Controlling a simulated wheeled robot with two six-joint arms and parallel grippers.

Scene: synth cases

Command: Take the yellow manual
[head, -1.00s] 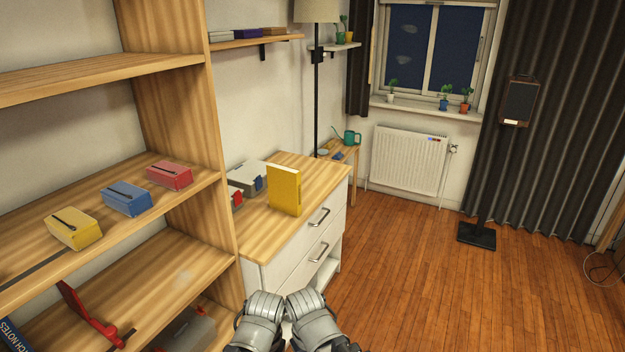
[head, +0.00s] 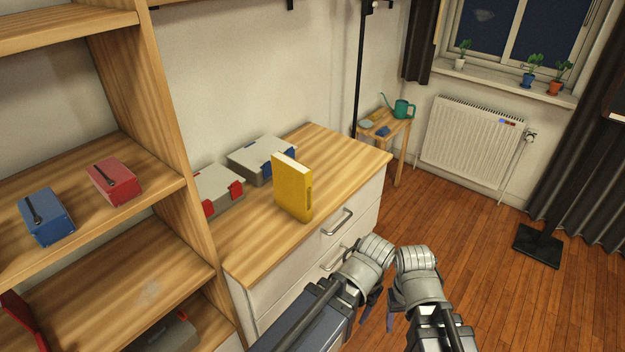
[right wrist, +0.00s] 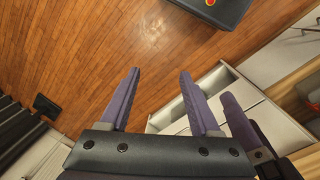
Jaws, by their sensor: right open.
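The yellow manual (head: 292,188) stands upright on the wooden top of the white dresser (head: 345,160), near its front edge, with its pale page edges facing up. My right gripper (head: 391,314) is low in front of the dresser, apart from the manual and to its lower right. In the right wrist view its two fingers (right wrist: 160,72) are spread with nothing between them. My left gripper (head: 371,302) is close beside it, mostly hidden by its arm, so its jaws cannot be judged. The manual does not show in the right wrist view.
Two grey cases, one with red latches (head: 215,190) and one with blue (head: 262,158), sit behind the manual by the wall. An open shelf (head: 195,240) with a blue box (head: 46,216) and a red box (head: 114,182) rises at left.

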